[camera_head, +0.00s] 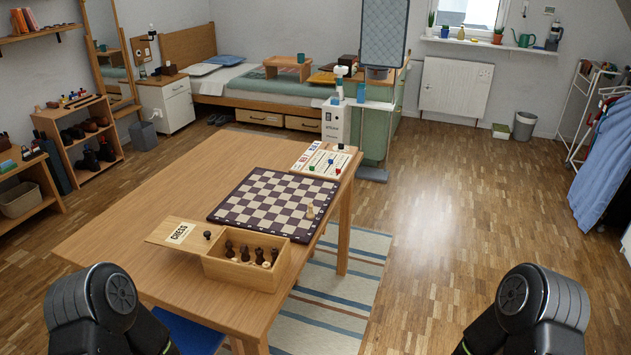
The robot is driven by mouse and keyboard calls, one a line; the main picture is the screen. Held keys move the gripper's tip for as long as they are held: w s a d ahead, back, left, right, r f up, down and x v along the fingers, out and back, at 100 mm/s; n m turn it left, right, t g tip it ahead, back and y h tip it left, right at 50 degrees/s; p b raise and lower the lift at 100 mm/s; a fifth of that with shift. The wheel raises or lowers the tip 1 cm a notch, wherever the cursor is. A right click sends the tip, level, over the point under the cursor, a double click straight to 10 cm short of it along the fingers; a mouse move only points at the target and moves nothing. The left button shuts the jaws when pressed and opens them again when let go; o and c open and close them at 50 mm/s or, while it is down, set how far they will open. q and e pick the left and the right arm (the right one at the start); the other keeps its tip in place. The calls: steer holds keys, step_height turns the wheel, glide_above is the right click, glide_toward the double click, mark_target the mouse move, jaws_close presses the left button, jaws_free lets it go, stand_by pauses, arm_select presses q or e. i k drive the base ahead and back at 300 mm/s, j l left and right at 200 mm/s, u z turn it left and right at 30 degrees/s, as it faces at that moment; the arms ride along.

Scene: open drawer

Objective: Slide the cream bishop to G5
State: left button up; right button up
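A single cream chess piece (310,212) stands upright near the right edge of the dark-and-cream chessboard (240,228). It is small here, and its shape looks like it could be the bishop. I cannot read any square labels, so I cannot tell which square is G5. The board lies flat on the wooden table (160,200). Only dark upper parts of my two arms show at the bottom left and bottom right corners. Neither gripper is in view.
An open wooden chess box (240,274) with several dark pieces stands at the board's near side. Its lid (168,234) lies to the left, with a dark piece (207,236) by it. A game board (322,160) with coloured pieces lies beyond the chessboard. The table's left part is clear.

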mark_target(310, 215)
steer(key=i+l, duration=0.2)
steer(key=i+l+u, duration=0.15)
steer(key=l, duration=0.25)
steer(key=i+l, duration=0.3)
steer(key=i+l+u, duration=0.1)
steer(key=l, duration=0.25)
steer(key=i+l+u, duration=0.1)
steer(key=i+l, duration=0.35)
steer(key=l, duration=0.25)
steer(key=i+l+u, duration=0.1)
steer(key=l, duration=0.25)
steer(key=i, duration=0.05)
